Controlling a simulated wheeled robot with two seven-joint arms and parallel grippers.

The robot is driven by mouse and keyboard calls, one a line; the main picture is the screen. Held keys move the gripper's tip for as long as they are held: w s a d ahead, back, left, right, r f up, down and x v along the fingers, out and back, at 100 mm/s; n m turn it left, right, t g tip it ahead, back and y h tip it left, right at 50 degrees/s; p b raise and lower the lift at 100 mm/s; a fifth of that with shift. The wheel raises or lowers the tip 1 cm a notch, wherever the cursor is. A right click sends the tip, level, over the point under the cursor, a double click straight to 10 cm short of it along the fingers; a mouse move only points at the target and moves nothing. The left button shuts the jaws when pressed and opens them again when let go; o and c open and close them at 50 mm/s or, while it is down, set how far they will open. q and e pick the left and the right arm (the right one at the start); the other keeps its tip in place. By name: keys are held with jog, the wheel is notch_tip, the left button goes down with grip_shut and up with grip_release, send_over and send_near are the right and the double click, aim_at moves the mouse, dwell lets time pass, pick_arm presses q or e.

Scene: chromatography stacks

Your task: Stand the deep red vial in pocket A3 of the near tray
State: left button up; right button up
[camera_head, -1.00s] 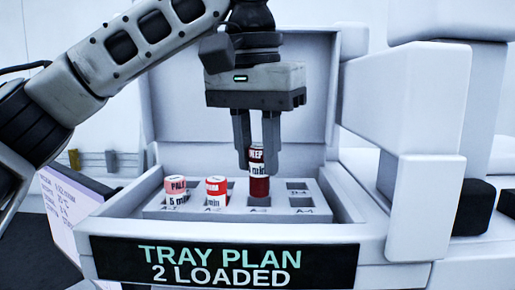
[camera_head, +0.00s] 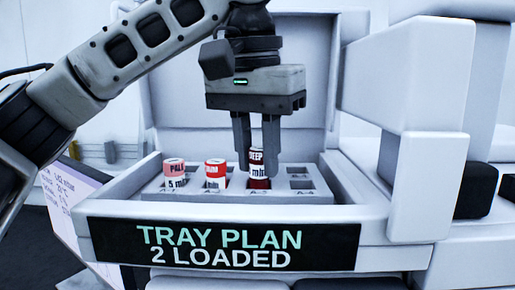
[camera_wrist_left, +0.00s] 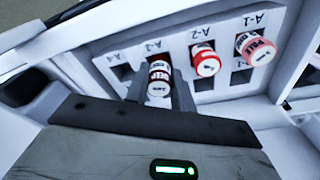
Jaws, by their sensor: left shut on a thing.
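The deep red vial (camera_head: 258,175) stands upright at pocket A-3 of the tray (camera_head: 208,197), its lower part sunk in the pocket. Its white label band and dark cap show in the head view. My left gripper (camera_head: 257,165) is above the tray, pointing down, with its fingers shut on the vial's upper part. In the left wrist view the vial (camera_wrist_left: 159,84) shows beside the A-3 mark between the fingers. Whether its base touches the pocket floor is hidden. My right gripper is in neither view.
A pale pink vial (camera_head: 174,172) stands in A-1 and a red vial (camera_head: 215,174) in A-2. Pocket A-4 (camera_head: 302,186) is empty. Raised walls surround the tray, and a front sign (camera_head: 220,246) reads "TRAY PLAN 2 LOADED". White blocks (camera_head: 375,100) stand close on the right.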

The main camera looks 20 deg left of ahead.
pick_arm(q)
jog(key=shift+f, duration=0.15)
jog(key=shift+f, duration=0.5)
jog(key=o, duration=1.5)
jog(key=shift+c, duration=0.2)
jog(key=shift+r+p, duration=0.9)
jog(key=shift+r, duration=2.6)
